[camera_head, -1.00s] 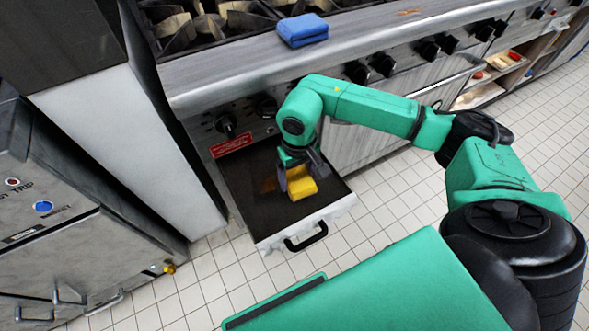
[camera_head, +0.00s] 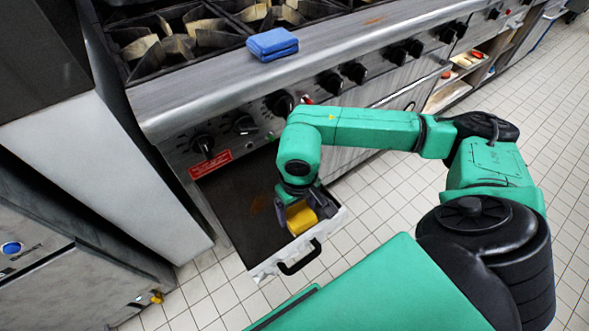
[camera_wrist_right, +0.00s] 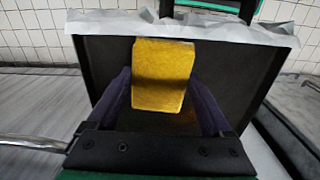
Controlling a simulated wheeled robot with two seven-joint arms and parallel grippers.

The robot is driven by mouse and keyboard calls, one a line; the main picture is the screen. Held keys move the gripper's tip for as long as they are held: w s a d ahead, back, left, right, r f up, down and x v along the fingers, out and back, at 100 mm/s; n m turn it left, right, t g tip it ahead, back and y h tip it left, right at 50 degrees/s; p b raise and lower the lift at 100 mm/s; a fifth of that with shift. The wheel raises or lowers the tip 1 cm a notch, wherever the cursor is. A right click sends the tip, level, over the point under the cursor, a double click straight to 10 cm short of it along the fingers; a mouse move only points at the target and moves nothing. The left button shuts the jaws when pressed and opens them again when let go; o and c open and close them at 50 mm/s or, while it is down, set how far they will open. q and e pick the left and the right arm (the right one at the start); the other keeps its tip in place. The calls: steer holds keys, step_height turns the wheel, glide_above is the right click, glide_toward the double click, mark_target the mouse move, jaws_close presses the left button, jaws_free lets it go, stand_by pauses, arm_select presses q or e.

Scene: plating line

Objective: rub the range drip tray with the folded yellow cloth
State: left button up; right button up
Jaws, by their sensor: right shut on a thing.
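The range drip tray (camera_head: 233,205) is pulled out from under the range front, a dark pan with a pale front edge and a black handle. A brownish stain (camera_head: 258,205) shows on its floor in the head view. The folded yellow cloth (camera_head: 302,218) is at the front right part of the tray. My right gripper (camera_head: 304,213) is shut on the cloth, and in the right wrist view the cloth (camera_wrist_right: 162,75) sits between the two fingers over the dark tray (camera_wrist_right: 225,75). Whether the cloth touches the tray floor is hard to tell. My left gripper is not in view.
A folded blue cloth (camera_head: 272,44) lies on the range's front ledge, by the burner grates (camera_head: 180,35). Control knobs (camera_head: 282,103) line the range front above the tray. A grey cabinet (camera_head: 60,270) stands at left. Tiled floor (camera_head: 215,300) is clear in front.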

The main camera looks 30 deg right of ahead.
mark_target(300, 215)
steer(key=shift+s+f, duration=0.1)
steer(key=shift+s, duration=0.4)
steer(key=shift+r, duration=0.25)
jaws_close()
step_height(300, 215, up, 6)
steer(key=p, duration=0.3)
steer(key=shift+s+f, duration=0.1)
steer(key=shift+f, duration=0.15)
steer(key=shift+r, duration=0.15)
steer(key=shift+w+r+p, duration=0.2)
steer(key=shift+r+p, duration=0.4)
steer(key=shift+r, duration=0.9)
